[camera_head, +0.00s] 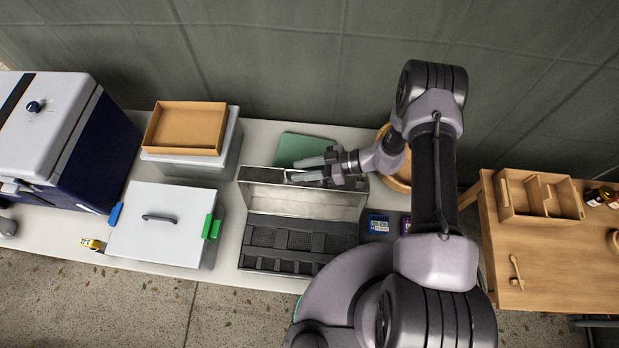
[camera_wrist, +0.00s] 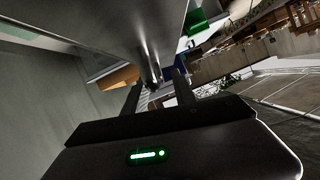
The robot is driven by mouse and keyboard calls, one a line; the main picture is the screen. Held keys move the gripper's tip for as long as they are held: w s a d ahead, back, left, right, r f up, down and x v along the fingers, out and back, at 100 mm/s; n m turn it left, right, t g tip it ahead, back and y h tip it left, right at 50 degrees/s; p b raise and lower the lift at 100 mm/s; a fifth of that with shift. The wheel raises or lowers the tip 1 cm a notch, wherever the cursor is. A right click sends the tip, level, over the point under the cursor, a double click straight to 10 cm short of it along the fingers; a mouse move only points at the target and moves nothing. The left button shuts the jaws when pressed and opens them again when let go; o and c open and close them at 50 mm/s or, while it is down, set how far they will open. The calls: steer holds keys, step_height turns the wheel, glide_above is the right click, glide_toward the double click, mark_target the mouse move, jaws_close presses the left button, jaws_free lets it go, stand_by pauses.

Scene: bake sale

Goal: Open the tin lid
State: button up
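The metal tin (camera_head: 246,245) stands open on the white table, with a dark compartmented insert (camera_head: 300,240) inside. Its lid (camera_head: 262,200) is raised along the back edge, with its shiny inner face showing. My gripper (camera_head: 298,169) is at the lid's top edge, fingers pointing left and spread apart. In the wrist view the lid (camera_wrist: 120,22) fills the upper part, and a narrow metal piece reaches between the fingers of my gripper (camera_wrist: 158,84). I see gaps beside that piece, but contact is hard to judge.
A white-lidded box (camera_head: 180,235) with a green clip (camera_head: 211,227) stands left of the tin. A cardboard tray (camera_head: 187,127) sits on a bin behind it. A green board (camera_head: 300,147) lies behind the lid. Small packets (camera_head: 378,224) lie right of the tin.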

step_height(320, 180, up, 4)
steer(key=p, duration=0.3)
steer(key=shift+r, duration=0.1)
steer(key=s+d, duration=0.3)
steer(key=s, duration=0.4)
steer(key=s+d+b, duration=0.1)
steer(key=s+d, duration=0.2)
steer(key=s, duration=0.4)
steer(key=shift+s+d+r, duration=0.15)
steer(key=shift+s+d, duration=0.1)
steer(key=shift+d, duration=0.1)
steer(key=shift+s, duration=0.1)
